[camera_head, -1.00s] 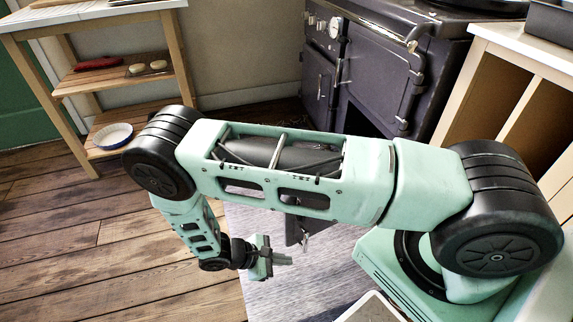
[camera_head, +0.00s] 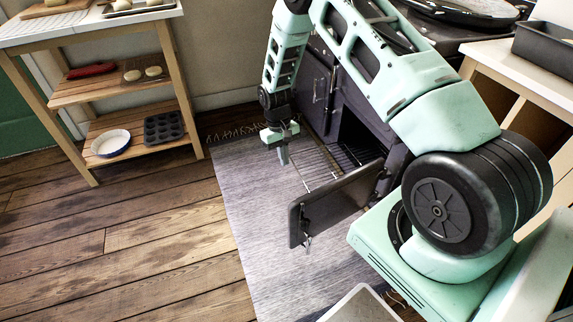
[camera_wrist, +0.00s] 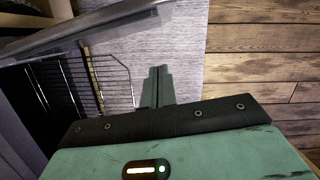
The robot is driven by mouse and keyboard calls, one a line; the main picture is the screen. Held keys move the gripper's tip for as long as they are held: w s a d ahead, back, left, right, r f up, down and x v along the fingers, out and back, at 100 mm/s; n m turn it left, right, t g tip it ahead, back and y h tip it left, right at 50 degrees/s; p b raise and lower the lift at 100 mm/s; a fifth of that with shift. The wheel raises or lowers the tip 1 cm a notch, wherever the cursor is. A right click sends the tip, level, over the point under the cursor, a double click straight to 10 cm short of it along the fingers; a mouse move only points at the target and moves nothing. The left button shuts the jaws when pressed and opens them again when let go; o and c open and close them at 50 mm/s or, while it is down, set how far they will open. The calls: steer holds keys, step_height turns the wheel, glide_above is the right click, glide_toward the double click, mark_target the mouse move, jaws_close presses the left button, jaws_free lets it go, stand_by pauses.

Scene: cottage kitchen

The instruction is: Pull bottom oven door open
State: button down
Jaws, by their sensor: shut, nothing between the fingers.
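The bottom oven door (camera_head: 335,203) stands swung wide open, out over the rug in the head view. A latch hangs at its free end. The dark oven opening (camera_head: 355,135) shows behind it, with wire racks (camera_head: 325,168) reaching out of it. My gripper (camera_head: 284,158) points down over the rug, to the left of the racks and apart from the door. Its fingers are shut and empty; they also show in the wrist view (camera_wrist: 157,85). In the wrist view the racks (camera_wrist: 105,75) lie left of the fingers, and the door (camera_wrist: 90,32) crosses the upper left.
A grey rug (camera_head: 245,200) covers the floor before the stove. A wooden shelf unit (camera_head: 125,95) stands at the left, with a pie dish (camera_head: 110,142) and a muffin tin (camera_head: 164,128). A counter (camera_head: 520,62) stands right. Wooden floor left is clear.

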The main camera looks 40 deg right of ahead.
steer(key=s+f, duration=0.6)
steer(key=f, duration=0.2)
steer(key=shift+a+b, duration=0.3)
steer(key=shift+s, duration=0.1)
